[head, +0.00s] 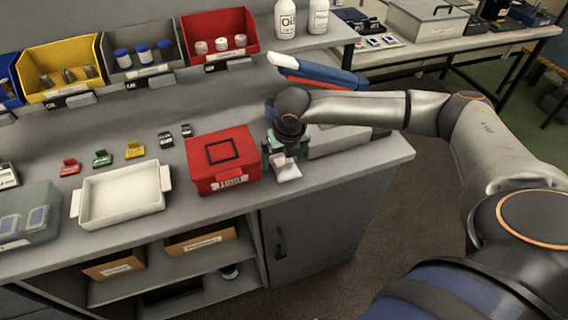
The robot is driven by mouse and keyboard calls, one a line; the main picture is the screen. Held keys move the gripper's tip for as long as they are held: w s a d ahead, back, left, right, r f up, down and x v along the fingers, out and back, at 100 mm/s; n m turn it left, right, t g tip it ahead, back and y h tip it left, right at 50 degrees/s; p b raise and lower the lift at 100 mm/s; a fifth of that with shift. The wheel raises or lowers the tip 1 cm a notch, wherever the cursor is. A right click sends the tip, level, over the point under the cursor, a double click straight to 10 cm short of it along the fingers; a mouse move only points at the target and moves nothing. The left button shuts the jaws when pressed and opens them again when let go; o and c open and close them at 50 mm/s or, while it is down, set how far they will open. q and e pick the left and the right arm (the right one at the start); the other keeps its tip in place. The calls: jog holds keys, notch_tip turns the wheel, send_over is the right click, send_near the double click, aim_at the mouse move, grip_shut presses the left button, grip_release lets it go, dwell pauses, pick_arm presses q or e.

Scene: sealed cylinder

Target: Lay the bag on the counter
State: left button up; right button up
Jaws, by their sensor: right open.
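A small pale item (286,171), which looks like the bag, is at the counter (245,203) close to its front edge, just right of the red box. My right gripper (283,157) is directly above it, pointing down, with its jaws open. The wrist hides part of the fingers, and I cannot tell whether they touch the bag. The bag appears to rest on the counter top. My left gripper is out of view.
A red lidded box (222,178) stands close on the left and a grey box (338,140) behind on the right. A white tray (121,218) is farther left. Coloured bins (58,97) line the raised shelf. Small clips (135,152) lie behind the tray.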

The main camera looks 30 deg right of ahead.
jog(key=shift+f, duration=0.1)
jog(key=c, duration=1.4)
